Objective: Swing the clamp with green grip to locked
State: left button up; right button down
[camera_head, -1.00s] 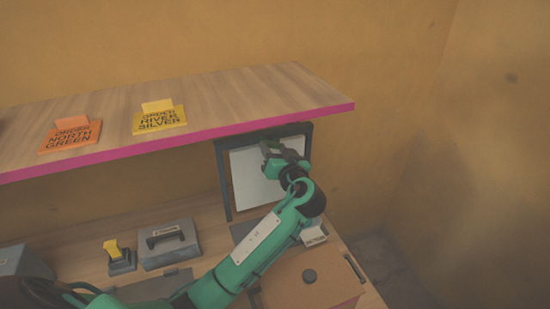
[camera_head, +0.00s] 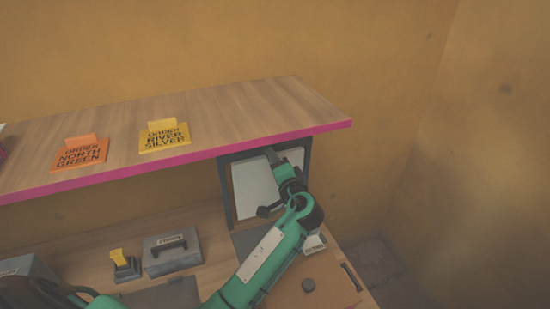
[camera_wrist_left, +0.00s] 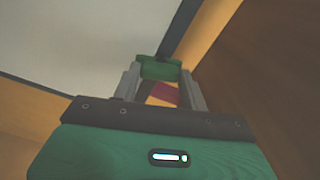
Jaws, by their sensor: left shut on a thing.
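The green grip (camera_wrist_left: 160,68) of the clamp sits between the two fingers of my left gripper (camera_wrist_left: 163,85) in the left wrist view. The gripper is shut on it. In the head view my left gripper (camera_head: 272,154) is in front of the upper part of a dark-framed press (camera_head: 226,192) with a pale plate (camera_head: 252,187). The grip itself is hidden or too small to tell there. A dark bar runs up from the grip in the wrist view. My right gripper is not in view.
A wooden shelf (camera_head: 235,117) with a pink edge overhangs the bench, carrying an orange sign (camera_head: 80,155) and a yellow sign (camera_head: 164,137). Below are a grey handled box (camera_head: 172,252) and a yellow-handled block (camera_head: 122,264). A brown box (camera_head: 325,281) stands front right.

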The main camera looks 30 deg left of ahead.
pick_arm(q)
jog(key=m+p, duration=0.1)
jog(key=m, duration=0.2)
jog(key=shift+p, duration=0.4)
jog(key=o, duration=1)
jog(key=shift+s+d, duration=0.1)
